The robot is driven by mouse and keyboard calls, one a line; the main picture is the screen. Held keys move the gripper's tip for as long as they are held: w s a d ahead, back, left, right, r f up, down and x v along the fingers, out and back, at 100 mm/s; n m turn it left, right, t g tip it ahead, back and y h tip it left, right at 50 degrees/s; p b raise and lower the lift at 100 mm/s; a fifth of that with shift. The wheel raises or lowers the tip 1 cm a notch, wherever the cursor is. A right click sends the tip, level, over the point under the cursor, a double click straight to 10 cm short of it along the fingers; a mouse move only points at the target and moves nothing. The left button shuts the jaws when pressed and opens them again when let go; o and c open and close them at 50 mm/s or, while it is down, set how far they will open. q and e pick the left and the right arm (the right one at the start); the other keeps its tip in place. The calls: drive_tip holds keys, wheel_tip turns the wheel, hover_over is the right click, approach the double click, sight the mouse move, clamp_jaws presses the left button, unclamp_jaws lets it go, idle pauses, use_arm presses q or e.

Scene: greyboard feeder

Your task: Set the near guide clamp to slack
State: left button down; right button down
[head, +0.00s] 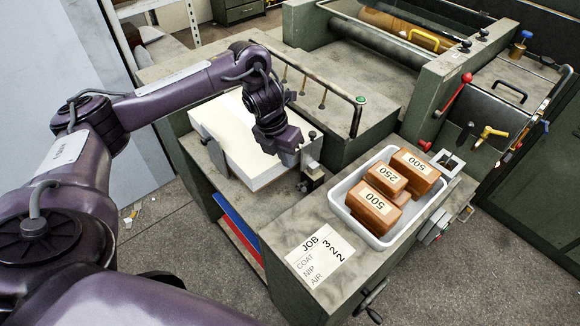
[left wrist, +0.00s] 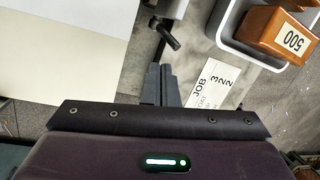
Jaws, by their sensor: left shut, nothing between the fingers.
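A pale board stack (head: 237,135) lies on the feeder table; its edge also shows in the left wrist view (left wrist: 60,60). At its right edge stands a grey guide with a clamp (head: 312,174) that has a dark handle. In the left wrist view a black clamp handle (left wrist: 167,35) sticks out from a grey part, just beyond my fingertips. My left gripper (head: 289,160) is shut and empty, close beside this guide; its fingers (left wrist: 160,75) also show in the left wrist view. I cannot tell whether they touch, nor the clamp's setting. My right gripper is out of view.
A white tray (head: 337,196) with several brown numbered blocks stands on the near cabinet, beside a job card (head: 320,254). A rail (head: 310,77) with a green button runs behind the stack. A red lever (head: 455,97) stands at the right. Floor at lower right is clear.

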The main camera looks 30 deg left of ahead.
sight(304, 187)
use_arm(q)
drive_tip(key=p+x, duration=0.1)
drive_tip(key=x, duration=0.8)
drive_tip(key=shift+a, duration=0.15)
